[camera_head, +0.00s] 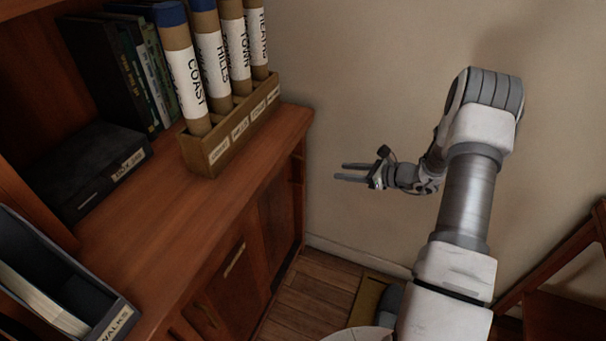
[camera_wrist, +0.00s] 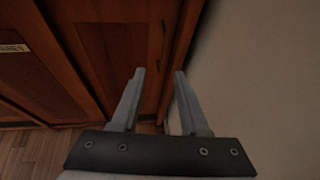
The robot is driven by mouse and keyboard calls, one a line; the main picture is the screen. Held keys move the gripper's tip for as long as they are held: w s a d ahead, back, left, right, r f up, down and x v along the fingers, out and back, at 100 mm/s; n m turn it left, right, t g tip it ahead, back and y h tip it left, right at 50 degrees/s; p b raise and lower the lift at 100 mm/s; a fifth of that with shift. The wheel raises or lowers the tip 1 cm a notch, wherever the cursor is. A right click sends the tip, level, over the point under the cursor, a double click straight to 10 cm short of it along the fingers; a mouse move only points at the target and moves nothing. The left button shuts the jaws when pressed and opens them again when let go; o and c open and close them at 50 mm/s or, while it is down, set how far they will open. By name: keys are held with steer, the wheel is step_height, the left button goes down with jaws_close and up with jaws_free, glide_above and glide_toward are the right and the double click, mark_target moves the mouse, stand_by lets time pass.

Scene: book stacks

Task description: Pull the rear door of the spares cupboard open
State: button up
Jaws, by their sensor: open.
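The wooden cupboard under the counter has panelled doors along its front in the head view. The far door (camera_head: 277,230) is nearest the wall and looks shut. A pale bar handle (camera_head: 234,260) shows on the cupboard front, left of that door. My gripper (camera_head: 340,172) is open and empty, in the air right of the counter's far end and apart from the cupboard. In the wrist view, my open fingers (camera_wrist: 159,75) point towards a dark panelled door (camera_wrist: 105,45) and the cupboard edge beside the wall. A thin handle (camera_wrist: 163,30) shows faintly beyond the fingers.
A rack (camera_head: 212,160) with several labelled map tubes stands on the counter (camera_head: 165,235). A black box (camera_head: 90,170) and books stand on the left. The plain wall (camera_head: 370,90) is behind my arm. Wooden furniture (camera_head: 560,300) stands at lower right. Some floor (camera_head: 305,300) is clear.

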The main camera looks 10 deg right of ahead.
steer(key=f, duration=0.2)
steer(key=b, duration=0.4)
glide_above(303, 184)
steer(key=shift+m, duration=0.3)
steer(key=f, duration=0.6)
steer(key=shift+w, duration=0.35)
steer(key=shift+c, duration=0.2)
jaws_close()
